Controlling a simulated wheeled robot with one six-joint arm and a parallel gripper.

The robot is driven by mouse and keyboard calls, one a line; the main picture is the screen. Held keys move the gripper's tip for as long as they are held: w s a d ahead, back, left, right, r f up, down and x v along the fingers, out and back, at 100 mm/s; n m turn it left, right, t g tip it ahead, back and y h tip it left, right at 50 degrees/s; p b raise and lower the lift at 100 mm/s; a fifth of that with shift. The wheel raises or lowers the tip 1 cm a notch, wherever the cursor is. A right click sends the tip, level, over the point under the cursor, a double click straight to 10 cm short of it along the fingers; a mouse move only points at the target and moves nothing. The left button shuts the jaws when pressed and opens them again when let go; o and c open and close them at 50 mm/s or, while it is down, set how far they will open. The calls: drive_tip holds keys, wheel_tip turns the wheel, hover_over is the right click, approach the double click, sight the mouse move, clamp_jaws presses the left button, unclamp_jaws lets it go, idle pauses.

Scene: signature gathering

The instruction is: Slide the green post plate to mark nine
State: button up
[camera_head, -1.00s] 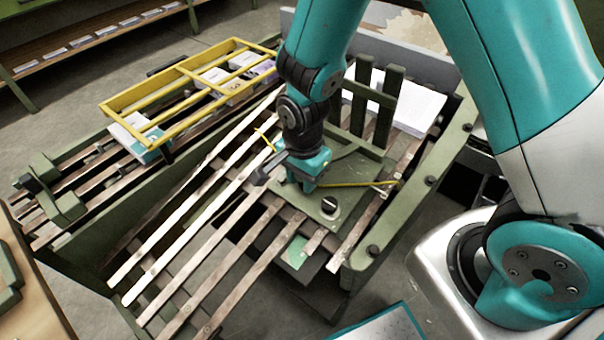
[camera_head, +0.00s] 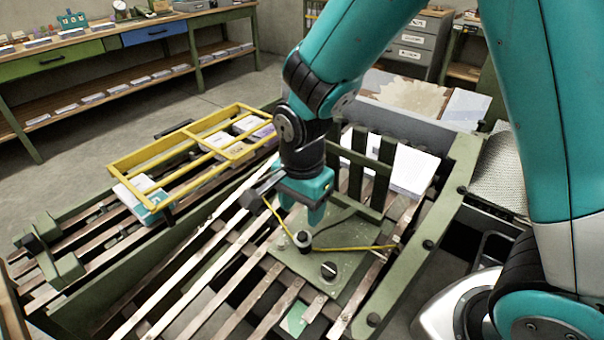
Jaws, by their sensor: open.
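The green post plate (camera_head: 352,287) lies on the wooden slats, with upright green posts (camera_head: 357,160) at its back. A yellow cord (camera_head: 350,248) bends around the first knob and runs off to both sides. My gripper (camera_head: 314,216) points down just above and behind the first knob, and appears apart from it. Its jaws are open and seem empty, though the gap between them is largely hidden. No numbered mark is legible.
A white paper stack (camera_head: 412,170) lies behind the posts. A yellow frame (camera_head: 150,152) covers papers at the left. A green side rail (camera_head: 428,235) bounds the slats (camera_head: 205,270) on the right. Slats left of the plate are bare. Benches stand beyond open floor.

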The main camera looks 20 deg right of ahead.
wheel_tip(320, 180, up, 7)
drive_tip(key=shift+f+p, duration=0.15)
drive_tip(key=shift+p, duration=0.25)
